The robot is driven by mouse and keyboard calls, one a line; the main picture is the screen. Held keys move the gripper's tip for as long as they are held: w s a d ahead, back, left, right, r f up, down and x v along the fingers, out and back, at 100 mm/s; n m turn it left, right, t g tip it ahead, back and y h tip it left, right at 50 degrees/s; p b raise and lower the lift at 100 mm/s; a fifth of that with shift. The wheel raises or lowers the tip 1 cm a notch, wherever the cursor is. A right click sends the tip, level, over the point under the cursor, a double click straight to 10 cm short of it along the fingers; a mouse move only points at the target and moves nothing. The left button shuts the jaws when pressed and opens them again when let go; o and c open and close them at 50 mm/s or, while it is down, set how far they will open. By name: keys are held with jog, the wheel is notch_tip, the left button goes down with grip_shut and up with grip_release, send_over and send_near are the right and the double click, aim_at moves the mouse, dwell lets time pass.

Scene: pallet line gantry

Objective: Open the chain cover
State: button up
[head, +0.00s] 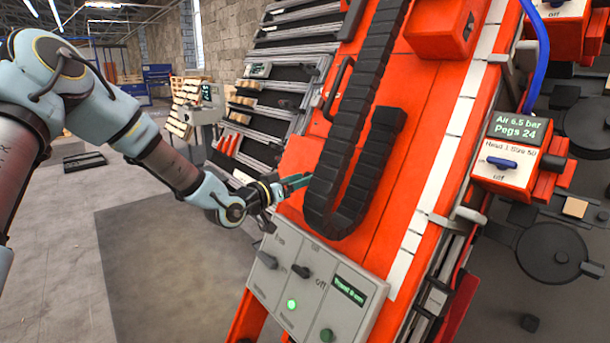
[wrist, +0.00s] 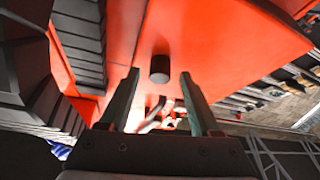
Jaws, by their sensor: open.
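The orange gantry panel (head: 310,160) carries a black cable chain (head: 350,130) bent in a U. I cannot tell which orange panel is the chain cover. My gripper is open and empty beside the panel's lower left edge, close to the chain's bend. In the wrist view, a short dark cylinder (wrist: 160,68) stands out from the orange surface (wrist: 215,40), ahead of and between the fingertips (wrist: 161,80), apart from them. The chain (wrist: 80,35) runs along the left there.
A grey control box (head: 315,285) with switches, a green light and a small screen sits below my gripper. A switch box (head: 510,160) is at the right. Slatted racks (head: 285,90) stand behind the gantry. The floor (head: 150,270) at left is open.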

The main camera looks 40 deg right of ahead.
jog(key=shift+d, duration=0.55)
grip_shut()
dwell(1.1)
